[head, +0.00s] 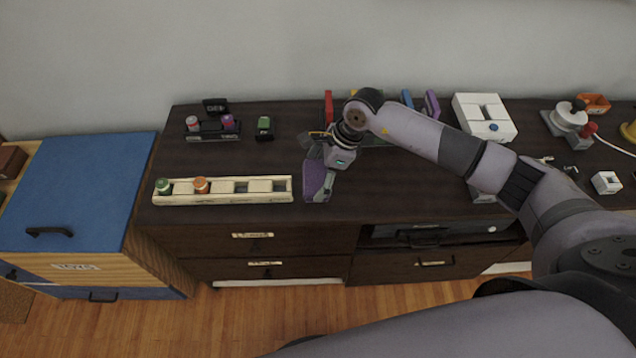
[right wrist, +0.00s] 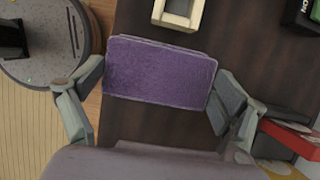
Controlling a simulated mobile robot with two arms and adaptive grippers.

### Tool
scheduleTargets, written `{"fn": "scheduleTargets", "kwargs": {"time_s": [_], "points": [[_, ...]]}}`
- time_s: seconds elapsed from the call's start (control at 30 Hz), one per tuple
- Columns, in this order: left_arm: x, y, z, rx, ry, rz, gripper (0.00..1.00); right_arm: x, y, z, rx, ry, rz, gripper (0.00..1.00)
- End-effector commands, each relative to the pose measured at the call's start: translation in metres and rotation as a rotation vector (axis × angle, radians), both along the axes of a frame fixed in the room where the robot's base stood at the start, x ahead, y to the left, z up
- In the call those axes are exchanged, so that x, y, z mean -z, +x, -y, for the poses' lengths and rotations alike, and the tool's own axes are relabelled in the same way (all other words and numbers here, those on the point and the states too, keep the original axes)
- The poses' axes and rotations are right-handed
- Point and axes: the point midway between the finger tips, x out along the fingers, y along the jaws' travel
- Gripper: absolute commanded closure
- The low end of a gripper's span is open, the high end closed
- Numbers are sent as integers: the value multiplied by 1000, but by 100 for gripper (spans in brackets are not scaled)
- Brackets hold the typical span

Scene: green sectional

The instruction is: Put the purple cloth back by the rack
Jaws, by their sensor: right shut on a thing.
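The purple cloth (right wrist: 158,72) is a folded, flat rectangle between the two fingers of my right gripper (right wrist: 160,95) in the right wrist view. In the head view the cloth (head: 316,180) hangs below my right gripper (head: 318,160), over the dark cabinet top, just right of the long cream tray. The gripper is shut on the cloth's two short ends. The rack (head: 371,138) stands at the back of the cabinet behind my right arm, mostly hidden. Red, blue and purple upright pieces show along it. My left gripper is not in view.
The cream tray (head: 222,199) holds a green and an orange spool. A small black holder (head: 212,136) and a green-and-black item (head: 265,128) stand behind it. A white box (head: 484,117) stands right of the rack.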

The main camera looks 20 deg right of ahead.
Motion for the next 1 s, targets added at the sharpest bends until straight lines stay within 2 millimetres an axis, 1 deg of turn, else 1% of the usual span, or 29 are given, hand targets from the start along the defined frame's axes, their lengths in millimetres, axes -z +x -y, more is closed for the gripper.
{"fn": "scheduleTargets", "kwargs": {"time_s": [0.03, 0.17, 0.3, 0.43, 0.5, 0.73, 0.87, 0.9, 1.0], "points": [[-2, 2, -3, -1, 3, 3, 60, 5, 0, 0, 0, 2, -2, 35], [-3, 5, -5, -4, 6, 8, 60, 15, 0, -1, 0, 1, -1, 35], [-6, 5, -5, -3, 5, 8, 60, 36, 0, 0, 2, 0, -4, 35], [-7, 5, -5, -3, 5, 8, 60, 51, 0, 0, 0, 1, -2, 35], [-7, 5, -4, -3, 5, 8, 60, 54, 0, 0, 0, 0, 0, 35], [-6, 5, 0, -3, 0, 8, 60, 54, 0, 0, -1, 0, 1, 35], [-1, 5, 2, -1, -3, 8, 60, 59, 0, 0, -1, 0, 0, 35], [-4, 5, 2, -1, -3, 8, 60, 57, 0, 0, -1, 0, 0, 6], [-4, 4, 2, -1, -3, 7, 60, 57, 0, 0, 0, 0, 0, 0]]}}
